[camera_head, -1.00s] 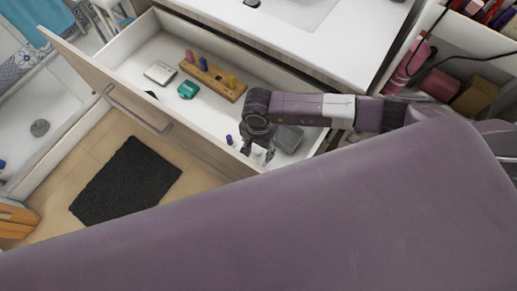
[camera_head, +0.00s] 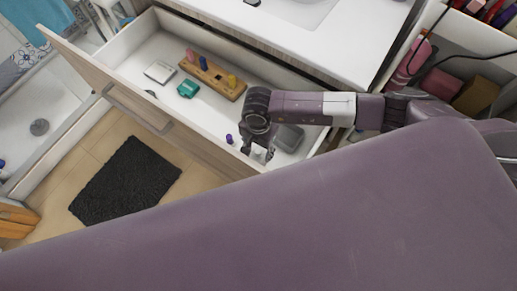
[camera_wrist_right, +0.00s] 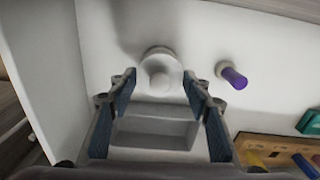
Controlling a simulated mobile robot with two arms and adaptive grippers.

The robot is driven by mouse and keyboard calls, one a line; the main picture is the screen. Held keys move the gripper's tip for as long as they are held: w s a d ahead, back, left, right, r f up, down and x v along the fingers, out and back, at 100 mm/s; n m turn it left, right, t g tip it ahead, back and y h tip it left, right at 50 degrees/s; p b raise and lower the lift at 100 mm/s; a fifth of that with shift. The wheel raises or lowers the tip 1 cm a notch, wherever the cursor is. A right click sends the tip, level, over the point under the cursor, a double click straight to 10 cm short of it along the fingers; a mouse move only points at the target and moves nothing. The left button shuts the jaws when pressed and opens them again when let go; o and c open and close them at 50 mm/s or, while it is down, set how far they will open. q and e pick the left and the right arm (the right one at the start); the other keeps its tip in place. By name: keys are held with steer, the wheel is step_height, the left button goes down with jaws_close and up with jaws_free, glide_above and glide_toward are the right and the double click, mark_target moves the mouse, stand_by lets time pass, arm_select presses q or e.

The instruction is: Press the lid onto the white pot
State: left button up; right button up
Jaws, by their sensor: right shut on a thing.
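My right gripper (camera_head: 258,153) reaches down into the open drawer near its front wall. In the right wrist view the gripper (camera_wrist_right: 160,84) is shut on a round white lid (camera_wrist_right: 160,76) between its blue-padded fingers. The white pot (camera_wrist_right: 157,50) shows as a pale round rim just beyond the lid, mostly covered by it. I cannot tell whether the lid touches the pot or sits level on it. In the head view the gripper hides most of both. My left gripper is not in view.
A grey box (camera_head: 289,138) lies on the gripper's other side. A wooden holder (camera_head: 213,78), a teal item (camera_head: 187,89) and a pale case (camera_head: 160,72) lie farther left. The drawer front (camera_head: 150,115) bounds this space.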

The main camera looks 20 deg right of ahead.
steer(key=shift+f+b, duration=0.2)
steer(key=shift+b, duration=0.35)
stand_by(1.2)
stand_by(0.3)
steer(key=o, duration=0.8)
steer(key=shift+o, duration=0.5)
steer(key=o, duration=0.4)
steer(key=shift+r, duration=0.15)
steer(key=shift+r+p, duration=2.25)
steer(key=shift+r, duration=1.15)
